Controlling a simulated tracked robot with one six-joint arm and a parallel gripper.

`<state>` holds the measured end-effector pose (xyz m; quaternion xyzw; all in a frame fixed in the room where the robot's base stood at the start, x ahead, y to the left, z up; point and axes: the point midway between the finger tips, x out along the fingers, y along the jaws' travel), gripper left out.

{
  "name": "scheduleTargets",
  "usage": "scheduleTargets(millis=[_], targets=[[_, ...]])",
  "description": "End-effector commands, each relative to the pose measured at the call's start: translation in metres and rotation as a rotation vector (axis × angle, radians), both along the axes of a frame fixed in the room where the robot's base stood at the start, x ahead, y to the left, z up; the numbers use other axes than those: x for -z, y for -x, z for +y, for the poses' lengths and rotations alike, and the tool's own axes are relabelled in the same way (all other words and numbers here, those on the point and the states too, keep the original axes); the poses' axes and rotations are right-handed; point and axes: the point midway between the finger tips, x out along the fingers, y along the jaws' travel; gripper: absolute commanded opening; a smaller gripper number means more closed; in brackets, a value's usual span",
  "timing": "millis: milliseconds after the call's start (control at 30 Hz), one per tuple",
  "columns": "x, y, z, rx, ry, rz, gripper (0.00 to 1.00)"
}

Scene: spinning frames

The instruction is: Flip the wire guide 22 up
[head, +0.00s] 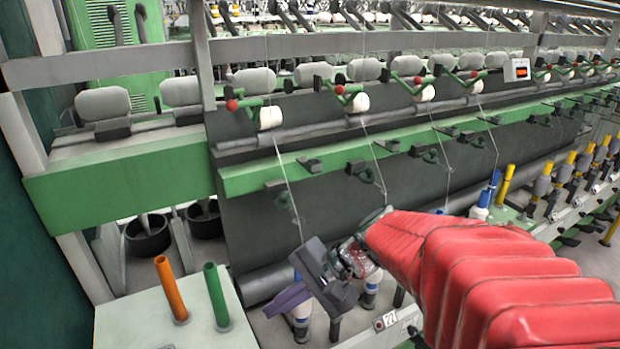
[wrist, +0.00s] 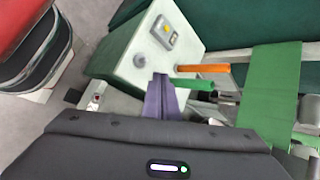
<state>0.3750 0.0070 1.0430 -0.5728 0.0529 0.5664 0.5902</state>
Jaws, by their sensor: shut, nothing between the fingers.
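My gripper (head: 268,310) has purple fingers, closed together and empty, pointing left at the lower middle of the head view. In the wrist view the purple fingers (wrist: 160,78) are closed in front of the grey control box. A plate marked 22 (head: 391,318) is on the front rail, to the right of my gripper. Several small dark wire guides line the green beam; one (head: 277,187) is above my gripper, another (head: 357,168) is farther right. I cannot tell for sure which belongs to 22. My wrist and arm hide part of the spindles below the beam.
Orange (head: 171,288) and green (head: 216,293) tubes stand upright on the grey box at left. White threads (head: 290,200) hang down from the rollers past the beam. The dark panel lies behind my gripper.

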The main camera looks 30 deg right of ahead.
Motion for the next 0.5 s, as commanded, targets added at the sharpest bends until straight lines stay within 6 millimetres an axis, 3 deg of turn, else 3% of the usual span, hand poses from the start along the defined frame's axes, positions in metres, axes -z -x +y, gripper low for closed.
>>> scheduleTargets(millis=[267, 500], targets=[[-0.008, -0.057, -0.059, 0.352, -0.380, 0.020, 0.00], [-0.012, -0.095, -0.149, 0.666, -0.692, -0.035, 0.00]])
